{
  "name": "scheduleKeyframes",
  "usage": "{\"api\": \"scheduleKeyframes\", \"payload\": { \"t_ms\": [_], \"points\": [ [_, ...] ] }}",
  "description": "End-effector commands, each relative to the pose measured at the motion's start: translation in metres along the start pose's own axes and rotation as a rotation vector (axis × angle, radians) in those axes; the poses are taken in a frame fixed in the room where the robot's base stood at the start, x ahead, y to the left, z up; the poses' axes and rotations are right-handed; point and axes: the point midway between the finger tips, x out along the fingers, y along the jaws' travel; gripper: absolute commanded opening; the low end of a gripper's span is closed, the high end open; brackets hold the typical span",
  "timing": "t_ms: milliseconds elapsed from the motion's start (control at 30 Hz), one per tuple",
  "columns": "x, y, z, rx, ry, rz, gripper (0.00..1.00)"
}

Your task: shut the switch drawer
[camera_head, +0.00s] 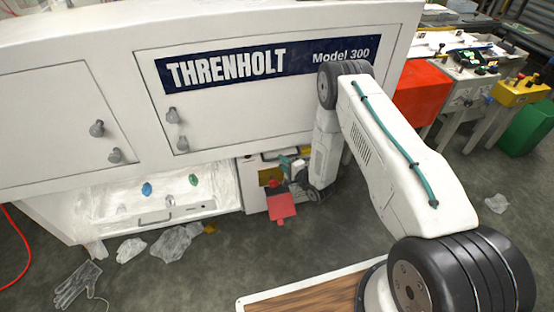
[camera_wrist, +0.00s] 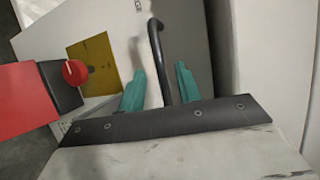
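A white switch box, which appears to be the switch drawer (camera_head: 254,199), is at the lower right of the machine. Its front carries a yellow plate (camera_wrist: 94,62) with a red knob (camera_wrist: 74,72) and a black bar handle (camera_wrist: 160,60). The yellow plate also shows in the head view (camera_head: 270,177). My gripper (camera_wrist: 159,70) has teal fingers, open, one on each side of the handle. I cannot tell whether they touch it. In the head view my gripper (camera_head: 291,163) is small and partly hidden by my wrist. How far the drawer stands out is unclear.
A red plate (camera_head: 282,206) juts out below the yellow plate, close to my gripper. A clear-fronted white bin (camera_head: 160,195) lies left of the drawer. Gloves (camera_head: 77,285) and plastic scraps (camera_head: 172,243) lie on the floor. A red box (camera_head: 421,92) stands at right.

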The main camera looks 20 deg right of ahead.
Motion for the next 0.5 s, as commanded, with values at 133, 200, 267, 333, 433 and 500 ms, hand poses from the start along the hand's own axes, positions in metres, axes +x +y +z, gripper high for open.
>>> {"api": "scheduleKeyframes", "payload": {
  "t_ms": [133, 200, 267, 333, 433, 500],
  "points": [
    [0.025, 0.000, 0.001, -0.002, -0.002, -0.001, 0.34],
    [0.034, 0.000, 0.000, -0.002, -0.001, 0.000, 0.34],
    [0.039, 0.001, 0.000, -0.002, 0.000, 0.002, 0.34],
    [0.044, 0.000, 0.000, -0.002, 0.000, 0.001, 0.34],
    [0.047, 0.000, 0.000, -0.001, 0.001, 0.002, 0.34],
    [0.047, 0.000, 0.000, -0.001, 0.001, 0.003, 0.34]
  ]
}}
